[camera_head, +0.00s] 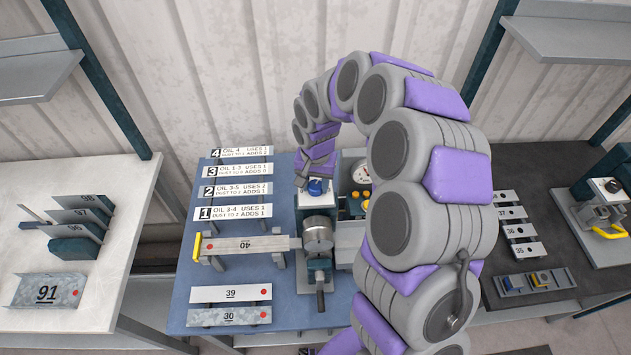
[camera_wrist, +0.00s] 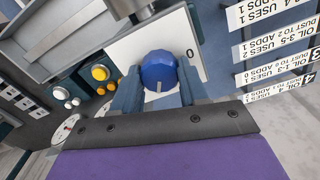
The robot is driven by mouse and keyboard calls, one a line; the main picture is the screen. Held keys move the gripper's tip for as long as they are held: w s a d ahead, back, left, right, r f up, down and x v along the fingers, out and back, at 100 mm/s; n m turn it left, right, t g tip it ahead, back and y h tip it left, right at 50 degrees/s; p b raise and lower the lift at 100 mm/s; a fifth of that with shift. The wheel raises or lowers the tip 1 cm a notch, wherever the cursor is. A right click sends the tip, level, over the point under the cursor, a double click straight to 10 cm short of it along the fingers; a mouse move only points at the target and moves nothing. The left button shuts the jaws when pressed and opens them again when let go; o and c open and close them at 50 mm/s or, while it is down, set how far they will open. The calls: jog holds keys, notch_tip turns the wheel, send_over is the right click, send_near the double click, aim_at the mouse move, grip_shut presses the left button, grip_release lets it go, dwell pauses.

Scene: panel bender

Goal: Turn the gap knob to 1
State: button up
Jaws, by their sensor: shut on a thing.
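The gap knob is a round blue knob (camera_wrist: 158,68) on a white plate in the wrist view. A pale pointer mark shows on its edge toward my gripper, and a printed 0 stands beside it on the plate; no 1 is visible. My gripper (camera_wrist: 157,84) has its two dark blue-grey fingers on either side of the knob, shut on it. In the head view the knob (camera_head: 317,187) shows just below my gripper (camera_head: 312,180), on top of the bender at the middle of the blue bench.
A dial gauge (camera_head: 362,173) and yellow buttons sit right of the knob. Numbered oil plates (camera_head: 232,211) stand at left. A strip marked 40 (camera_head: 245,246) lies in the bender, with strips 39 and 30 in front.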

aim_at(314, 184)
jog(key=shift+w+r+n, duration=0.1)
jog(key=shift+n, duration=0.2)
jog(key=n, duration=0.5)
jog(key=shift+n, duration=0.3)
jog(key=n+p, duration=0.1)
jog(key=n, duration=0.4)
jog(key=shift+a+n, duration=0.1)
jog(key=shift+n, duration=0.2)
jog(key=shift+w+r, duration=0.1)
jog(key=o, duration=1.1)
jog(key=shift+c, duration=0.2)
notch_tip(314, 184, up, 17)
jog(key=shift+a+b, duration=0.15)
jog(key=shift+b, duration=0.25)
